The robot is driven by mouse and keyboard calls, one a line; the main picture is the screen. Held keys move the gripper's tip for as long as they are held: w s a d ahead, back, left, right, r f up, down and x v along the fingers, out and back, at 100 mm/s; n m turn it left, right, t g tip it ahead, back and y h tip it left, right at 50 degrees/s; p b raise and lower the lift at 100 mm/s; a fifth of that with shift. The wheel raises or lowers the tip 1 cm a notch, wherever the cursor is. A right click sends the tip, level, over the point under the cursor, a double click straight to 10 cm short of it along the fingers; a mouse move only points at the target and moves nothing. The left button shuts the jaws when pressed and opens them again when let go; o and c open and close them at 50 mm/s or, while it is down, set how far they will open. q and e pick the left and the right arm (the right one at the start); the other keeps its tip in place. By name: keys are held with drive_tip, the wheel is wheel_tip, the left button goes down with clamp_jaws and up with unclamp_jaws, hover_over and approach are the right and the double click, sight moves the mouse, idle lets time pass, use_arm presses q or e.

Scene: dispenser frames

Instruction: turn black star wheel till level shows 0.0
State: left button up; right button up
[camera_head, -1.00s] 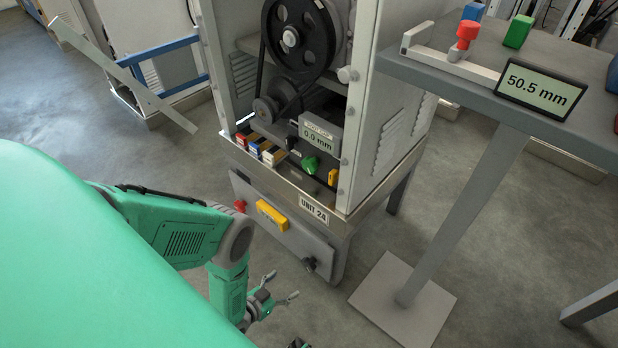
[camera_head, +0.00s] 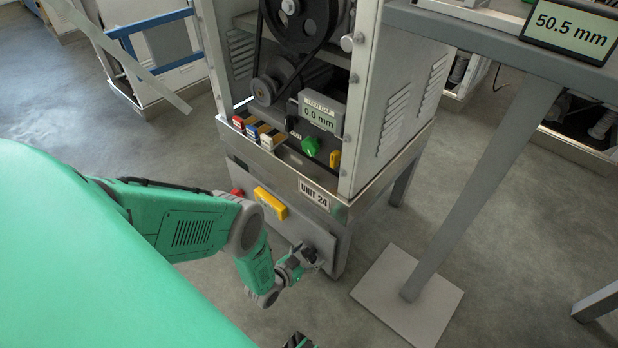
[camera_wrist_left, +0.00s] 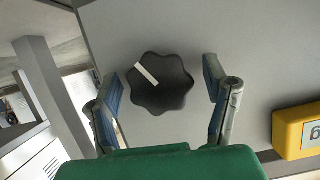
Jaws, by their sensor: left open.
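The black star wheel (camera_wrist_left: 158,92) is a lobed knob on a grey panel; its white mark points to the upper left in the left wrist view. In the head view the wheel (camera_head: 307,253) sits low on the unit's front, partly hidden by my gripper. My left gripper (camera_wrist_left: 164,75) is open, with one finger on each side of the wheel and visible gaps between. It also shows in the head view (camera_head: 312,264). A small display (camera_head: 318,114) on the unit reads 0.0 mm; a tilted display (camera_head: 570,28) on the table reads 50.5 mm.
A yellow box (camera_head: 270,203) and a red button (camera_head: 237,192) are on the same front panel. A green knob (camera_head: 310,146) sits above, inside the unit. The table's leg (camera_head: 480,190) stands at right. A dark and green part, perhaps my right gripper, shows at the bottom edge.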

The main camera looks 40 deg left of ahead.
use_arm(q)
drive_tip(key=shift+w+d, duration=0.1)
drive_tip(key=shift+d, duration=0.1)
drive_tip(key=shift+a, duration=0.25)
drive_tip(key=c, duration=1.2)
drive_tip(key=shift+o, duration=0.2)
drive_tip(key=shift+f+n+h, duration=0.1)
drive_tip(key=shift+n+h, duration=1.4)
drive_tip(key=shift+n, duration=0.8)
drive_tip(key=o, duration=1.2)
drive_tip(key=shift+c, duration=0.2)
